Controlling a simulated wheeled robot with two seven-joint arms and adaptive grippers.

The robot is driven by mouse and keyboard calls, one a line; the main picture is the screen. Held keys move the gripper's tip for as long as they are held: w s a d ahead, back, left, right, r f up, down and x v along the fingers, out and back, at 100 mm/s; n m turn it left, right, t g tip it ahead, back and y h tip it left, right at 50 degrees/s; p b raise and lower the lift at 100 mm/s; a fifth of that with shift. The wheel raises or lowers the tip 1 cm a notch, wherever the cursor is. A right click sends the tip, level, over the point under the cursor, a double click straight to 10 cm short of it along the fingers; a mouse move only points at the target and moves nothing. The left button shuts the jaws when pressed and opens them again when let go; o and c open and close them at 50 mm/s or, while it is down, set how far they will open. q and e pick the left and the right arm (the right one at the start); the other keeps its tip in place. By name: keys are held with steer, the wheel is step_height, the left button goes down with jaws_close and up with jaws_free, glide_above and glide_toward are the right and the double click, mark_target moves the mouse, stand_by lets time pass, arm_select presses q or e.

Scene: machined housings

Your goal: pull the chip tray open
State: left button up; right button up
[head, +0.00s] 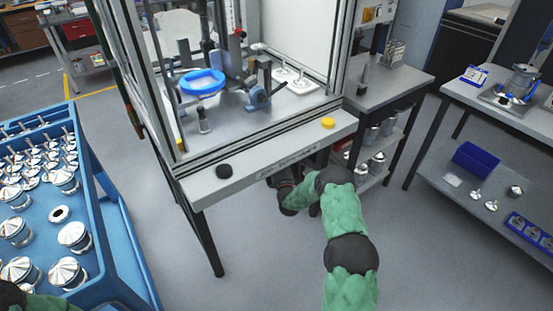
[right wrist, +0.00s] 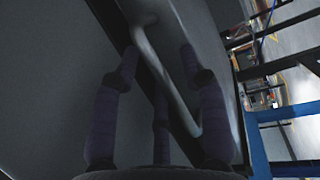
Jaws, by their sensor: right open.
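A pale bar handle (right wrist: 165,75) runs slantwise through the middle of the right wrist view, in front of a dark strip between grey surfaces. It looks like the chip tray's handle; I cannot make out the tray's outline. My right gripper (right wrist: 158,60) is open, with its dark fingers on both sides of the bar. I cannot tell whether they touch it. In the head view my right gripper (head: 277,180) is below the machine's front ledge (head: 265,158), and the ledge hides the handle and tray. My left gripper is not in view; only a bit of that arm shows.
A black knob (head: 224,171) and a yellow button (head: 328,123) sit on the ledge. A blue cart (head: 115,215) with metal parts stands at left. A grey bench (head: 500,105) stands at right. The floor (head: 255,265) in front of the machine is clear.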

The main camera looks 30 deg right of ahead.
jaws_close()
steer(key=shift+s, duration=0.1)
